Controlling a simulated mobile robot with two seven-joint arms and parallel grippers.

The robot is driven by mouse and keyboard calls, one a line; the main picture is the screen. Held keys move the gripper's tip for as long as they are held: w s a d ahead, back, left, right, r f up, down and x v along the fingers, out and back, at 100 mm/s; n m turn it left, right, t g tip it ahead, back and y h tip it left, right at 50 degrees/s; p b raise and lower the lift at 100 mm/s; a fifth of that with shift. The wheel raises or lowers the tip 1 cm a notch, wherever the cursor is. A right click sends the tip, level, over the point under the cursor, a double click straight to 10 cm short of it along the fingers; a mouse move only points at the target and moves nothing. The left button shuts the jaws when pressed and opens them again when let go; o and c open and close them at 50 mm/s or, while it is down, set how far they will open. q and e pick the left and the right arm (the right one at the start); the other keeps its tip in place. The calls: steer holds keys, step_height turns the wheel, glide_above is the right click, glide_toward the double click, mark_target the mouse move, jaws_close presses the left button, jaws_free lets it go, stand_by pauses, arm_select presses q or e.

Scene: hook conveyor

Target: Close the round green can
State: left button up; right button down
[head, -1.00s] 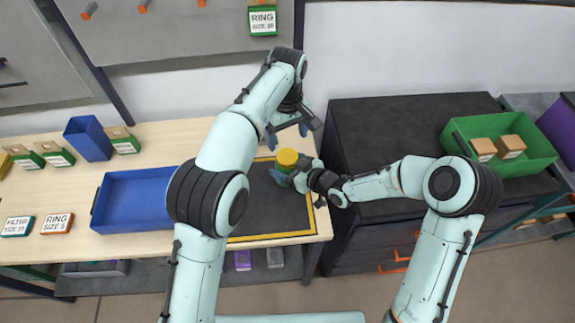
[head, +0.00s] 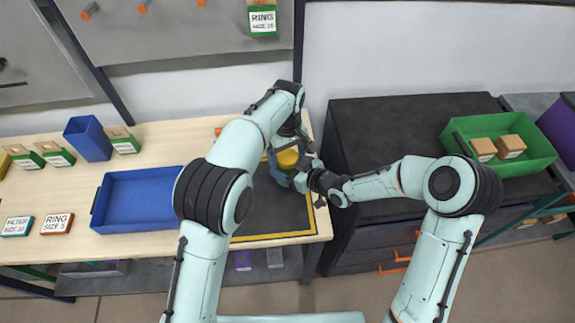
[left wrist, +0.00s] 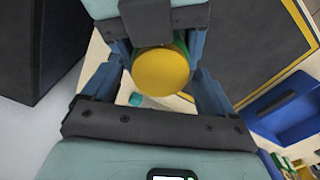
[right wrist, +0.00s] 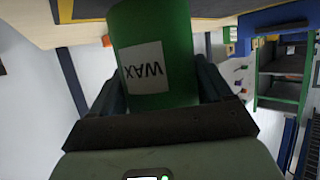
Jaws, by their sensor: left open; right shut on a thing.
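The round green can (right wrist: 158,50) has a white WAX label and stands between the fingers of my right gripper (right wrist: 160,90), which is shut on its side. A yellow lid (left wrist: 160,74) sits at the can's top; whether it is fully seated cannot be told. In the head view the yellow top (head: 287,158) shows at the dark mat's right side. My left gripper (left wrist: 160,82) is open, its fingers on either side of the yellow lid from above. Whether the fingers touch it cannot be told.
The dark mat with a yellow border (head: 272,237) lies under the arms. A blue tray (head: 135,203) lies to its left, with a blue bin (head: 88,139) and small labelled boxes beyond. A dark cabinet (head: 390,120) carries a green crate (head: 535,150) at right.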

arm_select(q)
steer(key=shift+f, duration=0.1)
steer(key=c, duration=1.1)
steer(key=m, duration=0.3)
steer(key=o, duration=1.2)
steer(key=shift+r, duration=2.3)
steer(key=shift+o, duration=0.7)
step_height(320, 180, up, 12)
